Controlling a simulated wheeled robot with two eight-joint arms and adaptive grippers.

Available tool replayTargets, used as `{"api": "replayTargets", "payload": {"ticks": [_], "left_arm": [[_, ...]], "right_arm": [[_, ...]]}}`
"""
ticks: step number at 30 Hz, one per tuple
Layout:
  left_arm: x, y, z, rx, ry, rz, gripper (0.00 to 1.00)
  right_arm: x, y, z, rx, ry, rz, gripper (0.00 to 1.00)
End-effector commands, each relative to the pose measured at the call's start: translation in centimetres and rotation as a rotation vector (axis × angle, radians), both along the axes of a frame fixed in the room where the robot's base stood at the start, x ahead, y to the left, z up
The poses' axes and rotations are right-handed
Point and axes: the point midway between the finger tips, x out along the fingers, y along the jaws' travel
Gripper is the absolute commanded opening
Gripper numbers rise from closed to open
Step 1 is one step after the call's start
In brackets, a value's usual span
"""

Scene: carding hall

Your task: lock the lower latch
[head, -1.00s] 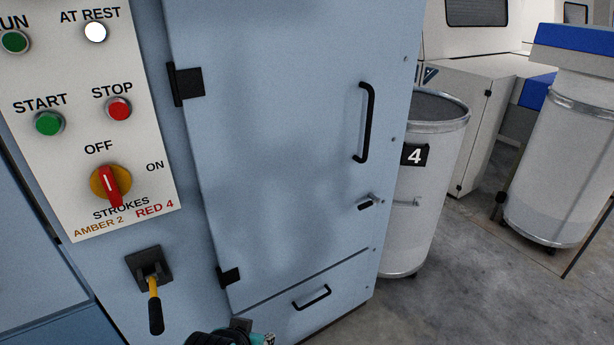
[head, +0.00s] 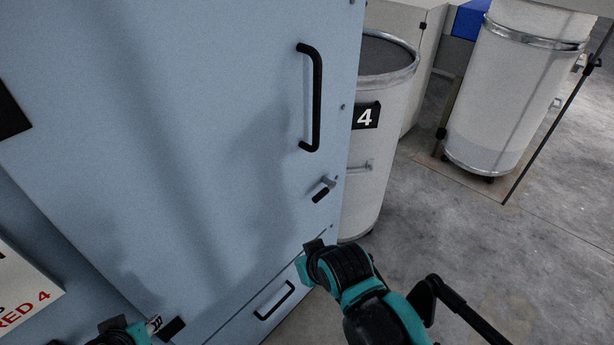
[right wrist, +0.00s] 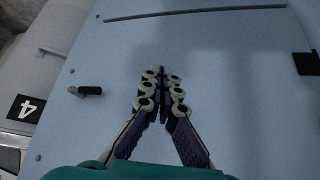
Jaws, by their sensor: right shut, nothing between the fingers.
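The latch (head: 321,192), a small black lever on a metal pivot, sits near the right edge of the pale blue door (head: 200,140), below its long handle. The lever slants down-left from its pivot in the head view. In the right wrist view the latch (right wrist: 88,90) lies left of my right gripper (right wrist: 162,82), whose fingers are closed together, empty and apart from it. In the head view my right gripper (head: 303,270) is below the latch; its fingertips are hidden. My left gripper (head: 153,323) shows at the bottom left, cut by the frame; its jaws are unclear.
A long black door handle (head: 316,100) stands out above the latch. A drawer with a small handle (head: 274,300) is below the door. A grey drum (head: 378,190) numbered 4 stands just right of the door edge. Open floor (head: 480,240) lies to the right.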

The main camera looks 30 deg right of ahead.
Motion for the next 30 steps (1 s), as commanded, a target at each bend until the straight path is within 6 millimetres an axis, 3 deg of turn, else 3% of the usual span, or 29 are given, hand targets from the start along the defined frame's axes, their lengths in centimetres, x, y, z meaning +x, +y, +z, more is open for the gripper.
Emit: {"api": "replayTargets", "payload": {"ticks": [6,7,9,14,17,22,30], "left_arm": [[0.0,0.0,0.0,0.0,0.0,0.0,0.34],[0.0,0.0,0.0,0.0,0.0,0.0,0.4],[0.0,0.0,0.2,0.0,0.0,0.0,0.4],[0.0,0.0,2.4,0.0,0.0,0.0,0.4],[0.0,0.0,5.1,0.0,0.0,0.0,0.4],[0.0,0.0,10.0,0.0,0.0,0.0,0.4],[0.0,0.0,14.9,0.0,0.0,0.0,0.4]], "right_arm": [[0.0,0.0,0.0,0.0,0.0,0.0,0.0],[0.0,0.0,0.0,0.0,0.0,0.0,0.0],[0.1,-0.1,0.2,-0.001,0.002,0.001,0.0],[1.8,-1.2,2.8,-0.007,0.029,0.025,0.0],[4.1,-2.8,5.7,-0.012,0.06,0.067,0.0],[8.9,-7.3,10.0,-0.008,0.091,0.176,0.0],[13.8,-14.6,12.4,-0.001,0.056,0.339,0.0]]}}
